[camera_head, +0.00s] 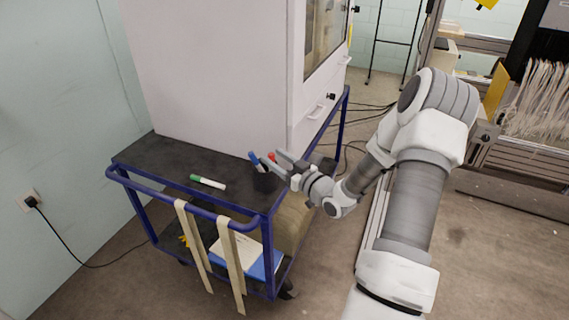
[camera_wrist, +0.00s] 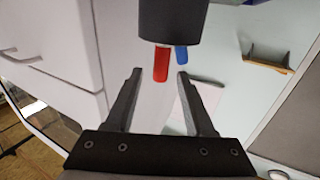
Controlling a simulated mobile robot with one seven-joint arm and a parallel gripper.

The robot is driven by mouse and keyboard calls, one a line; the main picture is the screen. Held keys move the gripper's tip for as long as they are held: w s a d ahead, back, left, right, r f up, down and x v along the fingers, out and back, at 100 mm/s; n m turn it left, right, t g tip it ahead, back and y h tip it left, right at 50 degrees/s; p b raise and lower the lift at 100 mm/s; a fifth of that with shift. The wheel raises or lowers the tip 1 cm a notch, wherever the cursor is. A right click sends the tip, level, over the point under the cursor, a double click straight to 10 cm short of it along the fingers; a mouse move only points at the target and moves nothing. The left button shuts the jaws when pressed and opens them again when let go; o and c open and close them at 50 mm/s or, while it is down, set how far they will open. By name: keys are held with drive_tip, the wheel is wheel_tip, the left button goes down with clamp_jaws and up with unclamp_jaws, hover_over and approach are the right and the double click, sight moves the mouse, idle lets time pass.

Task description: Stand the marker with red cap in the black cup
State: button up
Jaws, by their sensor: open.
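The black cup (camera_head: 264,183) stands on the cart's dark top near its right front corner, partly behind my gripper. It also shows at the top of the wrist view (camera_wrist: 184,22), which looks upside down. The marker with red cap (camera_wrist: 161,64) and a blue-capped marker (camera_wrist: 182,54) stick out of the cup's mouth. The red cap (camera_head: 271,156) shows just by my fingers in the head view. My gripper (camera_wrist: 159,73) is open, its fingertips on either side of the red cap with gaps between. The marker's lower part is hidden in the cup.
A green-capped white marker (camera_head: 208,182) lies on the cart top (camera_head: 160,160) left of the cup. A large white cabinet (camera_head: 215,75) rises behind. The blue cart rail (camera_head: 185,201) runs along the front, with cloth straps (camera_head: 232,262) hanging.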

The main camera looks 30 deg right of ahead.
drive_tip(key=p+v, duration=0.1)
drive_tip(key=v, duration=1.6)
drive_tip(key=shift+s, duration=0.15)
